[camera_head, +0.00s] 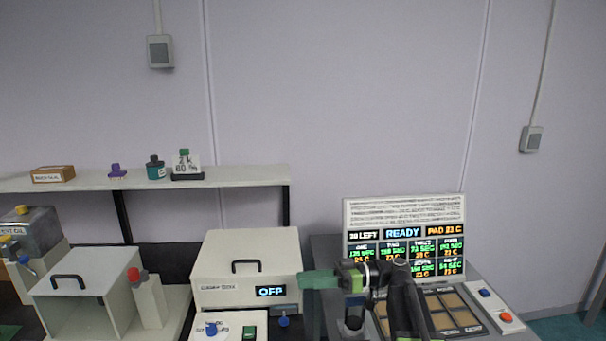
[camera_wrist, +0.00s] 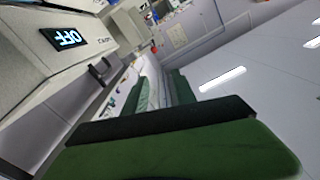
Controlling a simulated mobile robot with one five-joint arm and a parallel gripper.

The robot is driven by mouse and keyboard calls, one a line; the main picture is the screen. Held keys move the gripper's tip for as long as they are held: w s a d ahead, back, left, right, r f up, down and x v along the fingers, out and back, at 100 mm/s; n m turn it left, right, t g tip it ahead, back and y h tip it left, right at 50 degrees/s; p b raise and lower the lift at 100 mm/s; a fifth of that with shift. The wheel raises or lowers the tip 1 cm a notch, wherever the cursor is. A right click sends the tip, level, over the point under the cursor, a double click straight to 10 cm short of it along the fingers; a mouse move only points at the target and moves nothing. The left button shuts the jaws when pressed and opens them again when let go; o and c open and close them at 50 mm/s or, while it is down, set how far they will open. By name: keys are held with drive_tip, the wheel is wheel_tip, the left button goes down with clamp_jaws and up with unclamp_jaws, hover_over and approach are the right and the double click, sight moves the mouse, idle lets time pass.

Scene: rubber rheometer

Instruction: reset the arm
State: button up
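My gripper (camera_head: 306,280) has green fingers and points left in the head view, in front of the right side of a white box-shaped instrument (camera_head: 246,258) whose display reads OFF. My dark arm reaches up to it from the bottom, before the rheometer panel. In the wrist view, the gripper (camera_wrist: 160,90) shows two green fingers with a narrow gap between them, and the bench shows through. I see nothing held. The OFF display (camera_wrist: 63,38) is at the upper left there, and the view is strongly tilted.
A status panel (camera_head: 404,238) reading READY stands behind my arm, with a tray of brown pads (camera_head: 452,308) before it. A shelf (camera_head: 235,176) holds small items above. A white box with a black handle (camera_head: 82,285) stands left. The wall above is bare apart from switch boxes.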

drive_tip(key=s+f+m+h+p, duration=0.5)
drive_tip(key=s+f+m+h, duration=0.15)
drive_tip(key=f+h, duration=0.45)
drive_tip(key=d+f+m+h, duration=0.1)
drive_tip(key=d+f, duration=0.1)
drive_tip(key=d, duration=0.1)
drive_tip(key=s+d+f+m+h, duration=0.1)
drive_tip(key=d+f, duration=0.1)
drive_tip(key=d, duration=0.1)
drive_tip(key=s+d+f+m+t+h, duration=0.1)
drive_tip(key=d+f+m+h, duration=0.1)
drive_tip(key=d, duration=0.1)
drive_tip(key=shift+d+f, duration=0.1)
drive_tip(key=shift+f, duration=0.05)
drive_tip(key=d+m+h, duration=0.1)
drive_tip(key=d, duration=0.1)
drive_tip(key=d+m+h, duration=0.1)
drive_tip(key=d, duration=0.1)
drive_tip(key=d+f+m+h, duration=0.1)
drive_tip(key=d+m, duration=0.1)
drive_tip(key=shift+w+d+t, duration=0.1)
drive_tip(key=shift+w+t, duration=0.2)
drive_tip(key=shift+t, duration=0.1)
drive_tip(key=shift+w+m, duration=0.15)
drive_tip(key=shift+m, duration=0.3)
